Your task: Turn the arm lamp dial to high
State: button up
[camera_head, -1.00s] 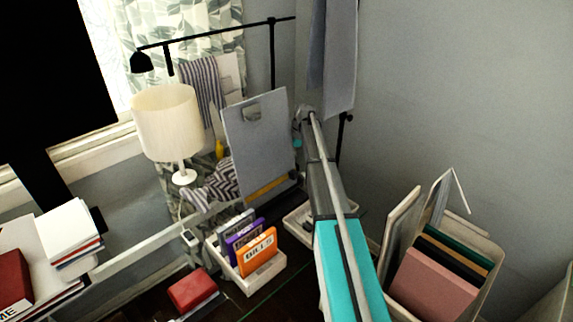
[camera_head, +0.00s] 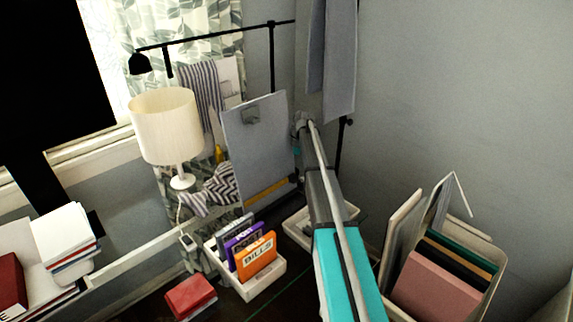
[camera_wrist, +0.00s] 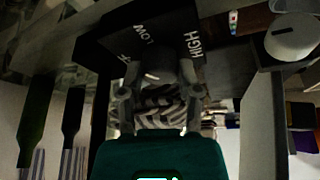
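The black arm lamp shows in the head view, with its head (camera_head: 140,62) hanging at the left end of a long thin bar. In the wrist view, a dark panel (camera_wrist: 110,38) bears the words LOW and HIGH, plus a third word partly hidden. A grey rounded knob, seemingly the dial (camera_wrist: 153,70), sits below the words. My gripper (camera_wrist: 157,78) has its fingers apart, one on each side of the knob. I cannot tell whether they touch it. In the head view my arm reaches toward the back corner, and the gripper's fingers cannot be made out.
A cream-shaded lamp (camera_head: 165,125) stands left of a large grey board (camera_head: 258,150). A white bin (camera_head: 262,287) holds cassette-like boxes, one marked BILLS. A bin of folders (camera_head: 483,290) stands at right. A grey wall (camera_head: 450,90) is close behind my arm.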

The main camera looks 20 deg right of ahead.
grip_shut()
jog(key=shift+m, duration=0.3)
jog(key=m+t, duration=0.1)
jog(key=m, duration=0.1)
jog(key=m+t, duration=0.1)
jog(key=m, duration=0.2)
jog(key=shift+s+a, duration=0.2)
jog(key=m+t, duration=0.1)
jog(key=m, duration=0.1)
jog(key=m+h, duration=0.1)
jog(key=m, duration=0.2)
jog(key=shift+w+t+h, duration=0.1)
jog(key=shift+t+h, duration=0.2)
jog(key=shift+t, duration=0.1)
jog(key=shift+d, duration=0.1)
jog(key=o, duration=0.7)
grip_release()
jog(key=shift+o, duration=0.2)
